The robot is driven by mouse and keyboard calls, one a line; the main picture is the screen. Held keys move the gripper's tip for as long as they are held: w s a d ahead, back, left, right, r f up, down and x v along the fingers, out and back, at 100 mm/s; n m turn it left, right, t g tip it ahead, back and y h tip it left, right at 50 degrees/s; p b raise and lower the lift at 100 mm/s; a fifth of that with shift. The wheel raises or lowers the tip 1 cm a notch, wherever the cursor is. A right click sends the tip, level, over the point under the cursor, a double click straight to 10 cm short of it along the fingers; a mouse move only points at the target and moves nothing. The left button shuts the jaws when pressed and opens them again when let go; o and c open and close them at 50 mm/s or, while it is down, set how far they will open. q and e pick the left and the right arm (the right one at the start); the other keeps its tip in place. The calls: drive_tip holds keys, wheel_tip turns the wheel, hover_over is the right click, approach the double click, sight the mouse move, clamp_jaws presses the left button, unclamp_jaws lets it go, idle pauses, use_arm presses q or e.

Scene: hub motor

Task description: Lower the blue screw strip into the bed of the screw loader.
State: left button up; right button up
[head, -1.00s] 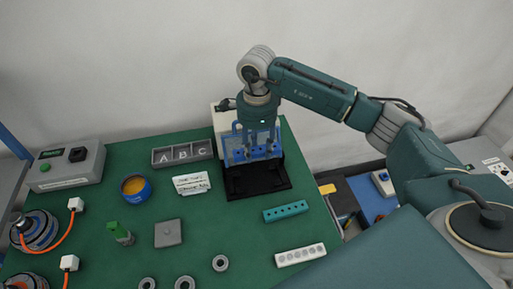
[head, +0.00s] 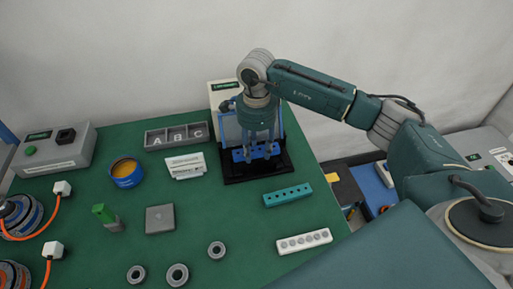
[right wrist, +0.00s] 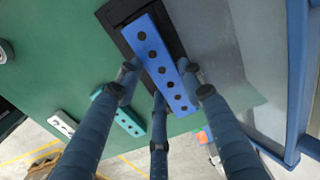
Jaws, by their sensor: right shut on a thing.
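The blue screw strip (head: 257,153), a long bar with a row of dark holes, is low over the black bed (head: 272,174) of the screw loader (head: 221,94). It also shows in the right wrist view (right wrist: 153,48), lined up lengthwise over the dark bed. I cannot tell whether it touches the bed floor. My right gripper (head: 258,152) points down and is shut on the strip, its fingers (right wrist: 160,85) around it; they hide part of the strip. My left gripper is not in view.
A teal strip (head: 288,196) and a white strip (head: 304,241) lie to the right of the bed's front. A white label card (head: 186,166), a lettered tray (head: 177,138) and a blue tin (head: 127,173) stand to the left. Grey rings (head: 177,275) lie at the front.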

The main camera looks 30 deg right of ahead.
drive_tip(key=shift+f, duration=0.1)
idle(0.3)
drive_tip(key=shift+s+f+b, duration=0.1)
drive_tip(key=shift+f+b, duration=0.75)
drive_tip(key=shift+f, duration=0.15)
drive_tip(key=shift+f+b, duration=0.55)
drive_tip(key=shift+b, duration=0.15)
drive_tip(key=shift+f, duration=0.1)
drive_tip(key=shift+d, duration=0.1)
drive_tip(key=o, duration=1.4)
